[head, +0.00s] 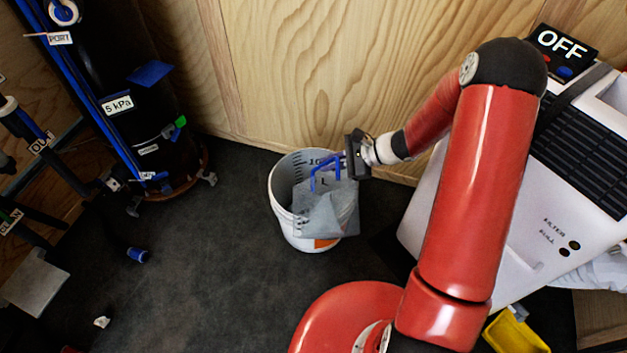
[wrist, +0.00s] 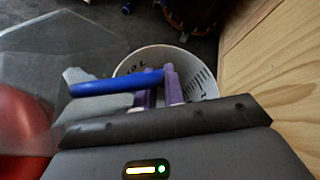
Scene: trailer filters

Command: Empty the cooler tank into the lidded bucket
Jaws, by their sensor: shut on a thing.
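The tank (head: 343,202) is a see-through grey box with a blue handle (head: 314,180). My gripper (head: 345,164) is shut on that handle and holds the tank at the mouth of the white bucket (head: 285,222). The tank looks tilted, and its lower part overlaps the bucket's right side. A pale, folded-looking shape shows below the handle; I cannot tell if it is water or tank wall. In the wrist view the blue handle (wrist: 118,84) crosses the purple fingers (wrist: 160,92), with the bucket (wrist: 198,82) behind. The bucket's mouth shows no lid. The white cooler (head: 465,245) stands at the right.
An OFF sign (head: 562,45) sits at the cooler's top. A plywood wall (head: 300,70) rises close behind the bucket. A black cylinder (head: 110,60) with blue piping stands at the left. A small blue piece (head: 137,255) lies on the dark floor (head: 200,270), which is mostly clear.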

